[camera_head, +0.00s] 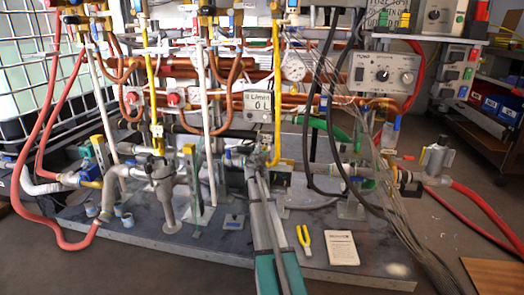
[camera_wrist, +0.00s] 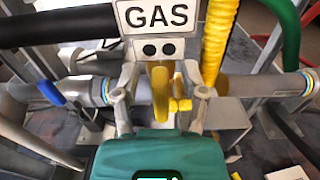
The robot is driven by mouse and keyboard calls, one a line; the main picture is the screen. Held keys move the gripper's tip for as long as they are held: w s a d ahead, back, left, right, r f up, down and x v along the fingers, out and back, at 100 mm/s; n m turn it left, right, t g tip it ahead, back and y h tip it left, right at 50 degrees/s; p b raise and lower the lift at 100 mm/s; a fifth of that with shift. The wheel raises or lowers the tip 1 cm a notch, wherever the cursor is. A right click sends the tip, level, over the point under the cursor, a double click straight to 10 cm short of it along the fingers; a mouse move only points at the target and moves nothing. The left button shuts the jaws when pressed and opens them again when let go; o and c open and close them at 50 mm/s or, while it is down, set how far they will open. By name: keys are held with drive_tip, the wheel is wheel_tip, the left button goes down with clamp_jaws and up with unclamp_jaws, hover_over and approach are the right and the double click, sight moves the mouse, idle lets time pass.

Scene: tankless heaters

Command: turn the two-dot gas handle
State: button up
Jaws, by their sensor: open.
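The two-dot gas handle (camera_wrist: 160,94) is a yellow lever in the middle of the wrist view, pointing down toward me. A small yellow knob (camera_wrist: 181,105) sits between the handle and the right finger. I cannot tell whether a finger touches either. In the head view, my gripper (camera_head: 252,166) reaches the pipes at the middle of the rig; the handle is hard to make out there.
A yellow corrugated hose (camera_wrist: 219,38) rises just right of the handle. A grey pipe (camera_wrist: 262,85) runs across behind it. A green hose (camera_wrist: 290,35) is farther right.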

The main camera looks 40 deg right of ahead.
clamp_jaws()
idle(0.5)
drive_tip(key=shift+s+d+m, duration=0.2)
drive_tip(key=shift+m, duration=0.9)
drive_tip(key=shift+s+d+m, duration=0.15)
drive_tip(key=shift+s+m, duration=0.05)
drive_tip(key=shift+m, duration=0.9)
unclamp_jaws()
